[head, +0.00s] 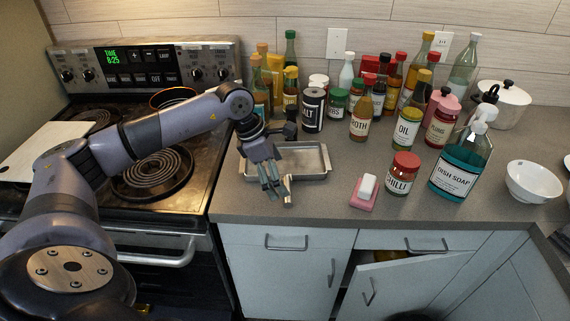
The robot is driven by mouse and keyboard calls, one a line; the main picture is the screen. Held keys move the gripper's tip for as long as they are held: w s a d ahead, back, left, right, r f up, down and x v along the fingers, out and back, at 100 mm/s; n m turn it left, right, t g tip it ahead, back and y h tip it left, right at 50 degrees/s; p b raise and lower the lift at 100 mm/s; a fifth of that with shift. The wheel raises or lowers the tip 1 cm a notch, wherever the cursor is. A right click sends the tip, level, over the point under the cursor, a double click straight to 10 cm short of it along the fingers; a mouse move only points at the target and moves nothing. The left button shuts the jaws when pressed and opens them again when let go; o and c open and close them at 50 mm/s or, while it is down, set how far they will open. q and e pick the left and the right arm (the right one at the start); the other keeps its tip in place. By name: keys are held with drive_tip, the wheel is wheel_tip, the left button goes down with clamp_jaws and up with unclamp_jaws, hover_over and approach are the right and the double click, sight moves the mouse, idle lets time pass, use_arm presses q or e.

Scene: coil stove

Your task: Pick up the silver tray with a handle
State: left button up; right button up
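The silver tray (312,160) is a shallow rectangular metal pan lying flat on the grey counter, just right of the stove. A small pale metallic piece (288,192) juts from its front edge and looks like its handle. My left gripper (272,186) points down over the tray's left front part, its fingertips just left of this piece. The gripper hides part of the tray's left side. Its fingers look close together, but I cannot tell whether they are open or shut, or whether they touch the tray. My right gripper is not in view.
Several bottles and jars crowd behind the tray, including a dark salt jar (312,110). A pink soap dish (364,194), chilli jar (402,174) and dish soap bottle (461,166) stand to the right. The coil stove (152,178) is left. A cabinet door (405,288) below stands ajar.

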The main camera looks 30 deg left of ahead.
sight(287, 185)
use_arm(q)
drive_tip(key=p+x, duration=0.1)
drive_tip(key=x, duration=0.2)
drive_tip(key=shift+w+d+f+p, duration=0.1)
drive_tip(key=shift+d+f+p, duration=0.2)
drive_tip(key=shift+d+p, duration=0.05)
drive_tip(key=shift+w+d+f, duration=0.1)
drive_tip(key=shift+f, duration=0.4)
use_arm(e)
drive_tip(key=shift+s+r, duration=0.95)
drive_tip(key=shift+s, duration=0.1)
use_arm(q)
drive_tip(key=shift+c, duration=0.5)
drive_tip(key=c, duration=0.9)
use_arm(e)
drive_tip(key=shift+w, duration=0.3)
use_arm(q)
drive_tip(key=shift+o, duration=0.2)
drive_tip(key=shift+r, duration=0.15)
